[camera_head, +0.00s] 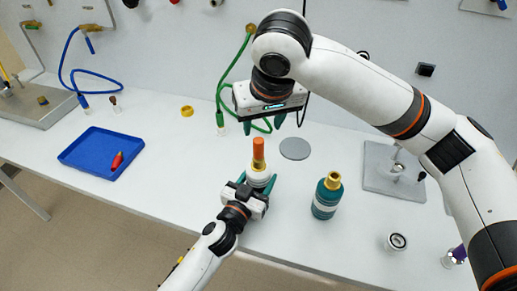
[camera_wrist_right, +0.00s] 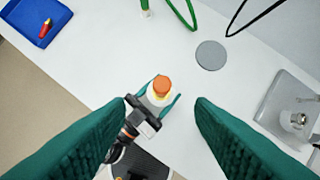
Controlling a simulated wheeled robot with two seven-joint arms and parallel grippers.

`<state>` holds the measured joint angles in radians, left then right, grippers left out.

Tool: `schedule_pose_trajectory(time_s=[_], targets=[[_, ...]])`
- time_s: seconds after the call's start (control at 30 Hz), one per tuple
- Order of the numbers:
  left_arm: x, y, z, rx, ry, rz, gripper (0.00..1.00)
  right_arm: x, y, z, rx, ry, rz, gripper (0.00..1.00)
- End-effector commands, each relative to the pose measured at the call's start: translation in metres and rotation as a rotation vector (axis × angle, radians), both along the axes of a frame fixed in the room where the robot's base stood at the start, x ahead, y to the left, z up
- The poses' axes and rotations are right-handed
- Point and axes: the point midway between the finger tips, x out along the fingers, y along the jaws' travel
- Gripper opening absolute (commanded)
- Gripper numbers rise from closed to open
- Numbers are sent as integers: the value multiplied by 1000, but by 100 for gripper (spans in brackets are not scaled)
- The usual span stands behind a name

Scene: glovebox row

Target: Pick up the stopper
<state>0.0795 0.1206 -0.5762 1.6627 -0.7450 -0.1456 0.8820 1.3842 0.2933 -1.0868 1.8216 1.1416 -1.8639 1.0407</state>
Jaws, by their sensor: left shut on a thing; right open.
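An orange stopper (camera_head: 259,149) stands upright in the mouth of a small white bottle (camera_head: 258,173) on the white bench. It also shows in the right wrist view (camera_wrist_right: 161,84), seen from above. My left gripper (camera_head: 260,183) is shut around the bottle from the front. My right gripper (camera_head: 263,124) is open, above and behind the stopper, pointing down with empty fingers. In the right wrist view the stopper lies between and beyond the two green fingers, apart from both.
A teal bottle with a gold cap (camera_head: 327,196) stands to the right. A grey disc (camera_head: 295,148) lies behind. A blue tray (camera_head: 78,149) with a red item (camera_head: 117,161) is at left. A grey plate with a fixture (camera_head: 385,181) is at right. Green tubing (camera_head: 221,92) hangs behind.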

Motion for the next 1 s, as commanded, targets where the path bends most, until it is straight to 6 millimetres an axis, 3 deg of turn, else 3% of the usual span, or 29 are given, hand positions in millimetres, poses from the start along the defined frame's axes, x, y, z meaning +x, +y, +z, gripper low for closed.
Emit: schedule_pose_trajectory(time_s=[0.23,0.5,0.77,1.0], targets=[[0,0,-1,2,1,1,27,1,4,-5,3,-26,-137,49],[0,0,-1,1,0,0,27,18,7,-48,3,-25,-140,49],[0,0,-1,1,0,0,27,27,8,-67,4,-27,-138,49],[0,0,-1,1,0,0,27,42,9,-99,3,-27,-139,49]])
